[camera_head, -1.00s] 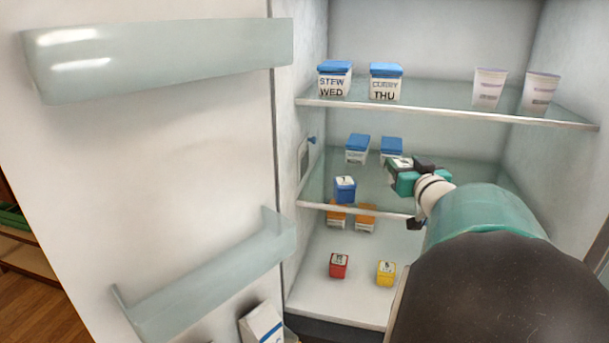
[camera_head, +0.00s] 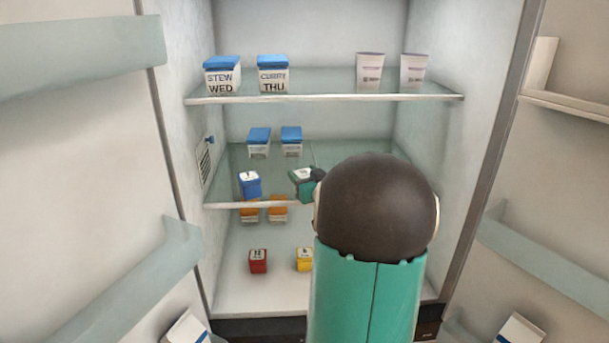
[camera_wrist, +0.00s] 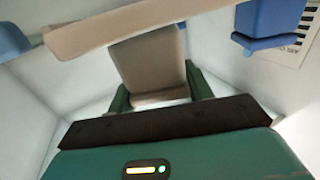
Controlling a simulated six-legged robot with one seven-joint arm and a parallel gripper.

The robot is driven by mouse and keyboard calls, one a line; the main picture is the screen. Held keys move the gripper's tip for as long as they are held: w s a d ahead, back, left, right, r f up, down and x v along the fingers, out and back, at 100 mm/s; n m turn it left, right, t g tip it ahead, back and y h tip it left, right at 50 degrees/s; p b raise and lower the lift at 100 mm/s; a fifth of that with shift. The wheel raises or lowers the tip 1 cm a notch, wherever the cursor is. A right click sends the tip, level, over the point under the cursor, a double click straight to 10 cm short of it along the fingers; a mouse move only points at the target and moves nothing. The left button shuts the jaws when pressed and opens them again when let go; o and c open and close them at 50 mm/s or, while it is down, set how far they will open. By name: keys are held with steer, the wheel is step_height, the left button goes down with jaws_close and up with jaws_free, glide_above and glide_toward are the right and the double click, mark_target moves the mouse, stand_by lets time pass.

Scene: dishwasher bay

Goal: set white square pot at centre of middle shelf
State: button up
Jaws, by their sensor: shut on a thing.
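The white square pot (camera_head: 302,173) shows only its pale, marked top in the head view; the rest is hidden by my gripper (camera_head: 305,186). In the wrist view a pale beige block, the pot (camera_wrist: 150,62), sits between the two green fingers of my gripper (camera_wrist: 158,92), which is shut on it. My gripper is at the level of the glass middle shelf (camera_head: 225,169), just right of a blue square pot (camera_head: 249,185) near its front edge. Whether the white pot touches the shelf cannot be told. My arm hides the shelf's right part.
Two blue-lidded tubs (camera_head: 259,142) stand at the middle shelf's back left. The top shelf (camera_head: 320,97) holds STEW and CURRY tubs and two white cups. Orange, red and yellow pots are below. Open doors flank the bay, with a door bin (camera_head: 540,250) at right.

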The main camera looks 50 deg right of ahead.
steer(key=shift+f, duration=0.15)
steer(key=o, duration=1.1)
steer(key=shift+r, duration=0.2)
steer(key=v, duration=1.2)
